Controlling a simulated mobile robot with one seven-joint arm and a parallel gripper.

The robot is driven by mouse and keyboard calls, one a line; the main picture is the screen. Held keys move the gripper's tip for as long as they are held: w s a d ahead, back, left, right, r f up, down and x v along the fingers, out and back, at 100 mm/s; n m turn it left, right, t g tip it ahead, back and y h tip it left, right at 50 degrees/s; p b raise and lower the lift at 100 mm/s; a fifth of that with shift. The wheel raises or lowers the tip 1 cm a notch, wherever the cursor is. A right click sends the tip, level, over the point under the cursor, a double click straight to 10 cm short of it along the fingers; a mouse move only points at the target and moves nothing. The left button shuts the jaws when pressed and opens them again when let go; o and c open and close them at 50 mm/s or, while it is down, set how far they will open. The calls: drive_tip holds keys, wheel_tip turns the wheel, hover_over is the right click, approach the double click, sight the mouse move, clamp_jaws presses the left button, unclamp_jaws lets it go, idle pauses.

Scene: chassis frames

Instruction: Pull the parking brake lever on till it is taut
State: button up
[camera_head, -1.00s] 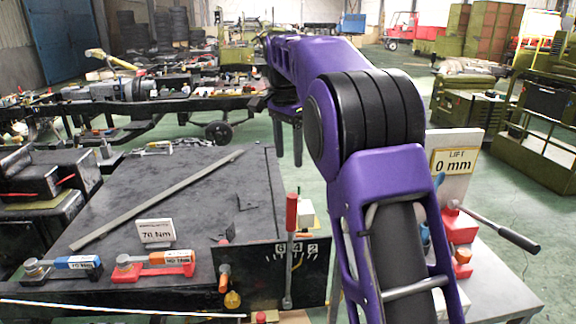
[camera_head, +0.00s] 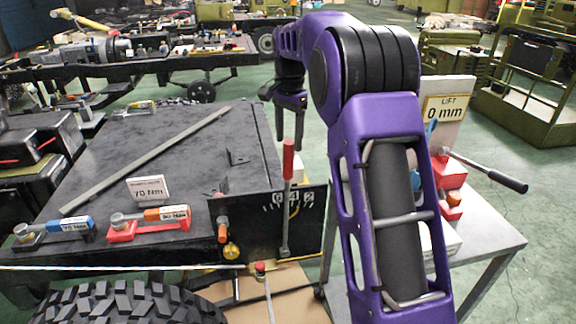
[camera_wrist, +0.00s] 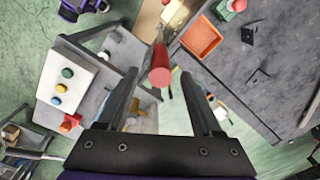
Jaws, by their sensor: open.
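The parking brake lever has a red grip (camera_head: 288,160) on a grey shaft. It stands about upright in front of a black plate (camera_head: 262,235) with a numbered scale, at the front right corner of the dark bench. My gripper (camera_head: 290,143) is open, its fingers pointing down around the height of the grip's top. In the wrist view, the round red end of the grip (camera_wrist: 160,77) shows between the two spread fingers of my gripper (camera_wrist: 158,84), with a gap on each side. The rest of the lever is mostly hidden there.

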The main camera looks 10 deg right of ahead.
sight(287, 161)
wheel_tip(287, 161, down, 8)
drive_tip(key=shift+w+b, duration=0.1)
drive_tip(key=shift+b, duration=0.3)
drive_tip(key=shift+c, duration=0.4)
clamp_jaws()
drive_tip(key=shift+a+r, duration=0.1)
drive_tip(key=shift+a, duration=0.05)
idle(0.8)
